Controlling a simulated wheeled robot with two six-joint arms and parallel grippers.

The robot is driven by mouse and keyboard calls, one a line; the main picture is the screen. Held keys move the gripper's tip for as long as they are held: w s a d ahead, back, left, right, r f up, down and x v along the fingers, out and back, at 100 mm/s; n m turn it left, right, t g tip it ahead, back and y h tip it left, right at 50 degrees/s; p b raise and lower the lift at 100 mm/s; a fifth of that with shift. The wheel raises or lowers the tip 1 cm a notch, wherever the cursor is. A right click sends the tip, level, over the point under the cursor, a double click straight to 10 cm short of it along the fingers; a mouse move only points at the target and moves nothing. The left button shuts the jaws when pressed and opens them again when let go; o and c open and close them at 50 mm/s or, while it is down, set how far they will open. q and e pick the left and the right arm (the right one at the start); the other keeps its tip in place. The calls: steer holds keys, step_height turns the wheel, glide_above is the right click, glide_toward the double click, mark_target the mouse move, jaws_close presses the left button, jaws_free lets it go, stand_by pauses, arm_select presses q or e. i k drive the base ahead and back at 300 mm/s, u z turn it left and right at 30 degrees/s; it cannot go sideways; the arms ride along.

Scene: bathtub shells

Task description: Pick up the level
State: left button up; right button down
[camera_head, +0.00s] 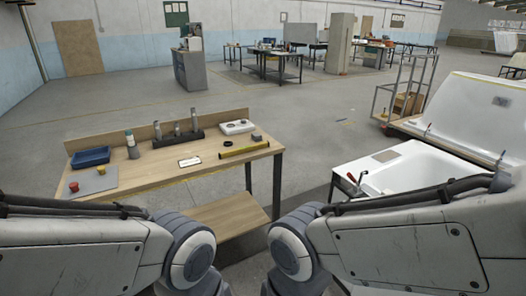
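The level (245,150) is a long yellow bar with dark parts. It lies flat near the right end of the wooden workbench (150,178), close to the front edge and slightly slanted. It is in full view and nothing covers it. Only the upper links of my two arms show at the bottom left and bottom right. Both of my grippers are outside the picture, so their opening and anything in them are hidden.
On the bench are a blue tray (91,157), a grey board (92,181) with red and yellow knobs, a bottle (132,147), a dark holder with cylinders (178,137), a phone-like object (189,162) and a white device (237,127). A white bathtub shell (410,170) stands right.

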mark_target(225, 155)
steer(key=u, duration=0.35)
steer(key=i, duration=2.6)
steer(key=z, duration=0.25)
